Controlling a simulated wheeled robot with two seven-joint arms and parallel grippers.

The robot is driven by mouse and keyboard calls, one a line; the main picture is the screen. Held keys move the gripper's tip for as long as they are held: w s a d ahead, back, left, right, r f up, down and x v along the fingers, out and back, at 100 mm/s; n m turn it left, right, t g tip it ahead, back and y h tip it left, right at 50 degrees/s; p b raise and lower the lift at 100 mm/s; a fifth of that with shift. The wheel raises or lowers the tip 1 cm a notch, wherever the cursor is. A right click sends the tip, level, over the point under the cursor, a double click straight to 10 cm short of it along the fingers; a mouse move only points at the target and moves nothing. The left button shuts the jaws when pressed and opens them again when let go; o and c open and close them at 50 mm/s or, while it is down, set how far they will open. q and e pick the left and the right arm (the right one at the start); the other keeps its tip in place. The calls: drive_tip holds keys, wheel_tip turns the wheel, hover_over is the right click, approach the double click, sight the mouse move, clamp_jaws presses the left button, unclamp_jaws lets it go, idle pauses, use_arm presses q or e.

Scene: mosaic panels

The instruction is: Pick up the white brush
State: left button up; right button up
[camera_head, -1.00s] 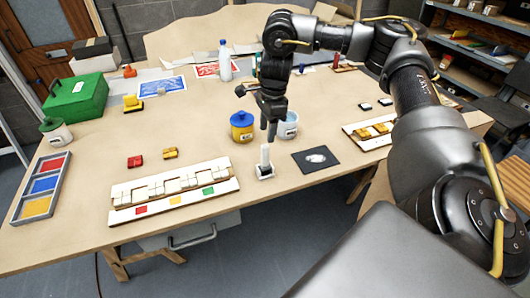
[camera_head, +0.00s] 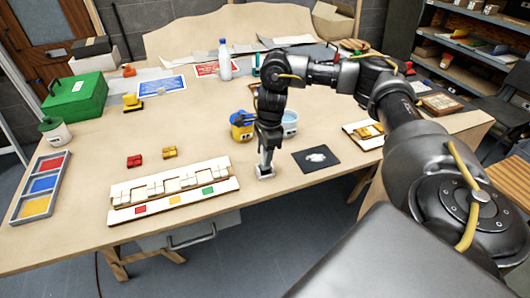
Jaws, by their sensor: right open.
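The gripper is open. My left gripper is not in view.
A blue-lidded yellow pot (camera_head: 241,126) and a light blue cup (camera_head: 289,122) stand close behind the gripper. A black mat (camera_head: 316,158) with a white patch lies to the right. The mosaic panel (camera_head: 174,190) lies left.

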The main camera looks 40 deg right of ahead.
clamp_jaws()
idle(0.3)
